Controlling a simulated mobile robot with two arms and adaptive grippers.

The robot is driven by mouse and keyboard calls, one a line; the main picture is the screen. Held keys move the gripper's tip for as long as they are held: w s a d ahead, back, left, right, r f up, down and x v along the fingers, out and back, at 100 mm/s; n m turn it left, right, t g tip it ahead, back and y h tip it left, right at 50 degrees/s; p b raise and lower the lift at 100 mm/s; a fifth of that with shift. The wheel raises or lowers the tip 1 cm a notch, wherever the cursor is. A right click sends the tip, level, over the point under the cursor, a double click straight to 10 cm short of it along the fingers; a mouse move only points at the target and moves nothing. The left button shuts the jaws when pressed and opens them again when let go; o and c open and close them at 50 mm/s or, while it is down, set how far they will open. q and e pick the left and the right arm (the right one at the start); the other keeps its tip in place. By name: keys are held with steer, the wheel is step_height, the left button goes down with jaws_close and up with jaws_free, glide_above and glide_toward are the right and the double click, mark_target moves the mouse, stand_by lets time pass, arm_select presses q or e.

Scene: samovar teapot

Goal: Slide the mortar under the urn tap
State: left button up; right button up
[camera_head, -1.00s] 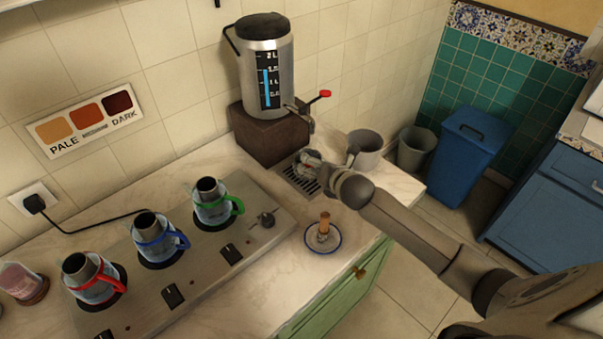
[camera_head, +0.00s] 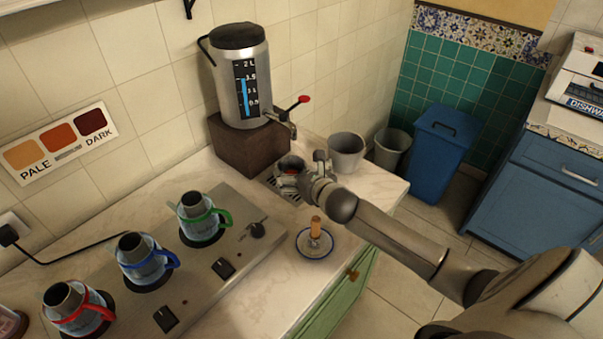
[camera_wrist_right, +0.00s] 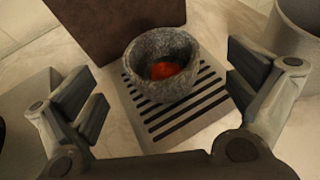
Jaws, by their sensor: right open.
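The mortar is a grey stone bowl with something red inside; it stands upright on the slotted drip grate in the right wrist view (camera_wrist_right: 163,90) and in the head view (camera_head: 289,162). The metal urn (camera_head: 241,85) stands on a dark block, and its tap (camera_head: 287,121) with a red-ended lever shows above the mortar in the head view. My right gripper (camera_head: 312,178) is open just in front of the mortar, with its fingers spread on either side and gaps between them and the bowl in the wrist view. My left gripper is out of view.
A grey pot (camera_head: 345,154) stands right of the grate. A small saucer (camera_head: 315,244) with an upright wooden-handled item sits near the counter's front edge. A hob panel (camera_head: 226,262) with glass-bodied pots is at left. Bare counter lies between.

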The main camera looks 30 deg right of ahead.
mark_target(286, 162)
steer(key=shift+x, duration=3)
steer(key=c, duration=1.3)
steer(key=o, duration=1.3)
steer(key=shift+s, duration=0.1)
steer(key=v, duration=1.2)
